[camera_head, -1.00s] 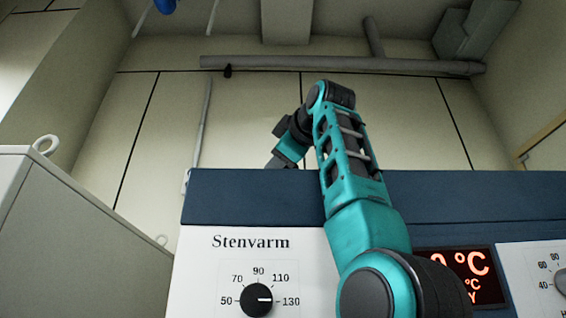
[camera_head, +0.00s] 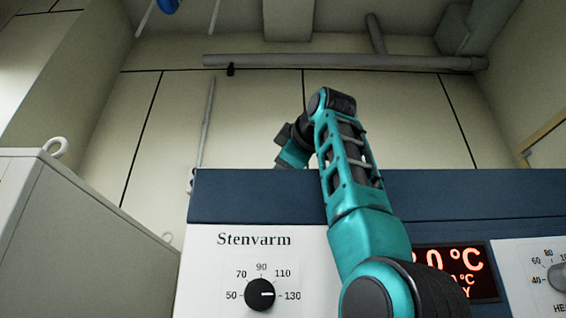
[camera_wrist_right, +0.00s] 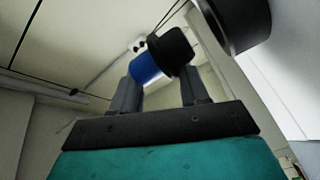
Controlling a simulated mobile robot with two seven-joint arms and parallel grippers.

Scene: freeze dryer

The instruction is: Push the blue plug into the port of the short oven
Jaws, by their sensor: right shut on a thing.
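In the right wrist view, the blue plug (camera_wrist_right: 147,68), a blue cylinder with a black end, sits between the two grey fingers of my right gripper (camera_wrist_right: 162,75), which is shut on it. A dark cylindrical part (camera_wrist_right: 237,22), possibly the port, is near the plug's black end at the upper right. I cannot tell whether they touch. In the head view, my teal right arm reaches over the blue top of an oven marked Stenvarm (camera_head: 255,200). The gripper and plug are hidden behind the oven there. My left gripper is not in view.
A pale cabinet (camera_head: 80,230) with a ring on top stands at the left. The oven front carries a dial (camera_head: 260,294) and a red display (camera_head: 462,271). A horizontal pipe (camera_head: 340,62) runs along the back wall. Thin cables cross the right wrist view.

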